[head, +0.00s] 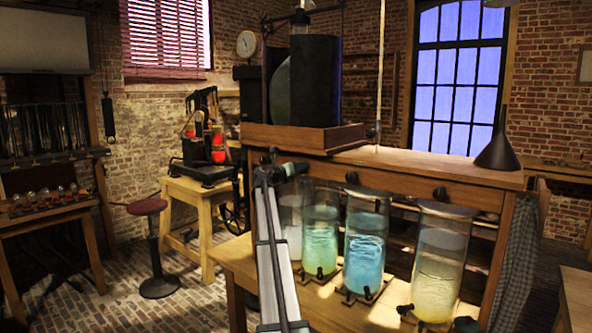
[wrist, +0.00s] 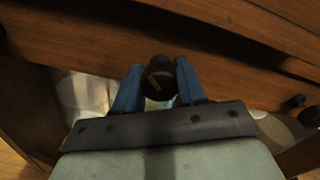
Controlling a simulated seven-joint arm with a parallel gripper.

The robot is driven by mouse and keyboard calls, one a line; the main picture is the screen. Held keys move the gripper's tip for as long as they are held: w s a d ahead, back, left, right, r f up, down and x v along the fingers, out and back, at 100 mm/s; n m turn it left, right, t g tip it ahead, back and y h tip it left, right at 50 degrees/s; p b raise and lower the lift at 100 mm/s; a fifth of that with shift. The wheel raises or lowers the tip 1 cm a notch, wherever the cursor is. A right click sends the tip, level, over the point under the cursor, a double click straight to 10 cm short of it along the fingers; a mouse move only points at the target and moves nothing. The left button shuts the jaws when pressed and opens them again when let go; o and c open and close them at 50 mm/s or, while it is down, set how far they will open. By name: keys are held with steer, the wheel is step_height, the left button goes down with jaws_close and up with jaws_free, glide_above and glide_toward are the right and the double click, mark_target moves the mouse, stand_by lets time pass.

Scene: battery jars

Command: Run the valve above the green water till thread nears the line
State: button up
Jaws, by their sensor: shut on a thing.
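In the head view, a jar of green water (head: 320,238) stands on the lower bench under the wooden shelf front. My gripper (head: 293,170) reaches the shelf front just above and left of this jar and hides the valve there. In the wrist view, my gripper (wrist: 159,75) has its blue fingers on both sides of a dark round valve knob (wrist: 158,82), shut on it. The knob bears a pale mark that looks slanted. The thread and the line cannot be made out.
A blue jar (head: 366,250) and a yellow jar (head: 440,262) stand to the right, a pale jar (head: 291,222) to the left. Dark knobs sit above the blue jar (head: 352,177) and the yellow jar (head: 440,193). Another knob (wrist: 297,101) shows at right in the wrist view.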

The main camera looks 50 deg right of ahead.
steer(key=m, duration=0.5)
steer(key=shift+m, duration=2.4)
steer(key=o, duration=1.2)
steer(key=shift+a, duration=2.5)
